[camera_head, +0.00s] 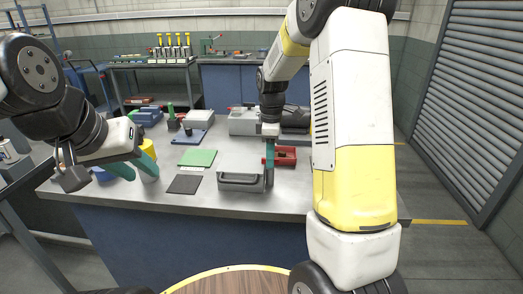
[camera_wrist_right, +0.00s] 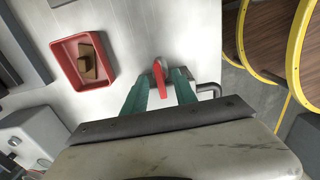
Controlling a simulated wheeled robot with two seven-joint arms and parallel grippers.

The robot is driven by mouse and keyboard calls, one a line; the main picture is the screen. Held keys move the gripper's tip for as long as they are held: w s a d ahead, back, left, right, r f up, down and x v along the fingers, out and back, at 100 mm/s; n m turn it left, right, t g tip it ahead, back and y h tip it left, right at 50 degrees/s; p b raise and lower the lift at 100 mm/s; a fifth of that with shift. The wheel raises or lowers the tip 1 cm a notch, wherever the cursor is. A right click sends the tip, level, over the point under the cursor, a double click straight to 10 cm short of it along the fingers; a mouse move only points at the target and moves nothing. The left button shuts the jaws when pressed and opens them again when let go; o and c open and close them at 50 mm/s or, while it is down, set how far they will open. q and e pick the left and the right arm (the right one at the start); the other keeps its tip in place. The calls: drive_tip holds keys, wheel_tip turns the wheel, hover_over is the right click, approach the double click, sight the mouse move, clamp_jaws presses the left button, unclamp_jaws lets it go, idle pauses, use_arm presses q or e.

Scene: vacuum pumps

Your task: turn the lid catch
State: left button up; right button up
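A grey case (camera_head: 240,181) with a front handle sits near the front edge of the bench. A small red catch (camera_wrist_right: 160,76) shows in the right wrist view, close to the case's bent handle (camera_wrist_right: 209,88). My right gripper (camera_wrist_right: 163,78) points down with its two teal fingers on either side of the catch; a gap shows, and contact cannot be told. In the head view my right gripper (camera_head: 269,160) is at the case's right end, hiding part of it. My left gripper (camera_head: 138,168) is at the bench's left side, its teal fingers apart and empty.
A red tray (camera_wrist_right: 106,72) holding a brown part lies beside the right gripper. A green mat (camera_head: 198,158) and a dark mat (camera_head: 185,184) lie left of the case. Pump parts and a grey box (camera_head: 243,122) stand behind.

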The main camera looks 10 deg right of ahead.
drive_tip(key=shift+r, duration=0.1)
drive_tip(key=shift+r, duration=0.9)
drive_tip(key=shift+r, duration=3)
drive_tip(key=shift+s, duration=0.1)
drive_tip(key=s+a+r+m+t+y, duration=0.1)
drive_tip(key=s+r+m+t, duration=0.2)
drive_tip(key=s+m, duration=0.4)
drive_tip(key=s+a+r+m+t+y, duration=0.1)
drive_tip(key=s+r+m+t, duration=0.2)
drive_tip(key=s, duration=1.4)
wheel_tip(320, 180, up, 2)
drive_tip(key=m, duration=0.4)
drive_tip(key=shift+a, duration=0.1)
